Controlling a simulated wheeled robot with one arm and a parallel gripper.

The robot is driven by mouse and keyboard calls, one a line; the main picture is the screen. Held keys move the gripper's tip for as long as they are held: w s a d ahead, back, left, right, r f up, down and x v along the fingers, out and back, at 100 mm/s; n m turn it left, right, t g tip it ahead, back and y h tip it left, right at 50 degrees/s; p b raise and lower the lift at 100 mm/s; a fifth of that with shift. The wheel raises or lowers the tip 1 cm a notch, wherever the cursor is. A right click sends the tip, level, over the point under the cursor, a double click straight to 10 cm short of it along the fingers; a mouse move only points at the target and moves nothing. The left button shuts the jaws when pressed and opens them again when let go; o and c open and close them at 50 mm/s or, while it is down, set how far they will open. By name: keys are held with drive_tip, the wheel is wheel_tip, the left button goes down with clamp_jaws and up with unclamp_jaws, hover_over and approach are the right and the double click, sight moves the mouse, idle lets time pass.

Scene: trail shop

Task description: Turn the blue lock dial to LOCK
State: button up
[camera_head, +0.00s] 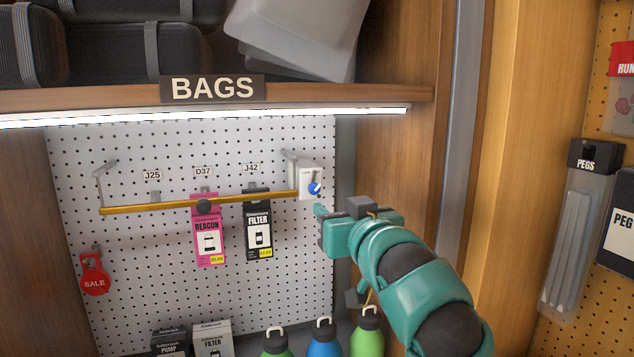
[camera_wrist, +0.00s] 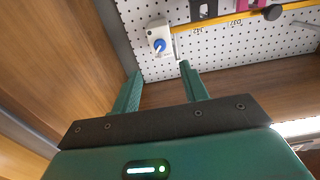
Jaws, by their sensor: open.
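The blue lock dial (camera_head: 314,188) sits on a small white lock box (camera_head: 308,174) at the right end of a yellow bar (camera_head: 240,199). In the wrist view the blue dial (camera_wrist: 160,45) is on the white box (camera_wrist: 157,31), just beyond the fingertips. The box's lettering is too small to read, so I cannot tell the dial's setting. My gripper (camera_head: 322,220) is just below and to the right of the dial, apart from it. In the wrist view my gripper (camera_wrist: 161,70) has its two fingers spread, with nothing between them.
A pink BEACON pack (camera_head: 208,236) and a black FILTER pack (camera_head: 258,232) hang behind the bar. A red SALE tag (camera_head: 94,275) hangs at left. Bottles, including a blue one (camera_head: 324,338), stand below. A wooden side wall (camera_head: 395,150) is close on the right.

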sight(315, 190)
drive_tip(key=p+x, duration=0.1)
drive_tip(key=p, duration=0.2)
drive_tip(key=p+x, duration=0.2)
drive_tip(key=p, duration=0.2)
drive_tip(key=p+x, duration=0.2)
drive_tip(key=p, duration=0.2)
drive_tip(key=shift+a+r, duration=0.15)
drive_tip(key=shift+r, duration=0.2)
drive_tip(key=shift+w+p, duration=0.15)
drive_tip(key=shift+p, duration=0.4)
drive_tip(key=shift+f+p+x, duration=0.2)
drive_tip(key=shift+p+x, duration=0.75)
drive_tip(key=shift+x, duration=0.55)
drive_tip(key=shift+f+p+x, duration=0.25)
drive_tip(key=shift+p+x, duration=0.7)
drive_tip(key=shift+x, duration=0.6)
clamp_jaws()
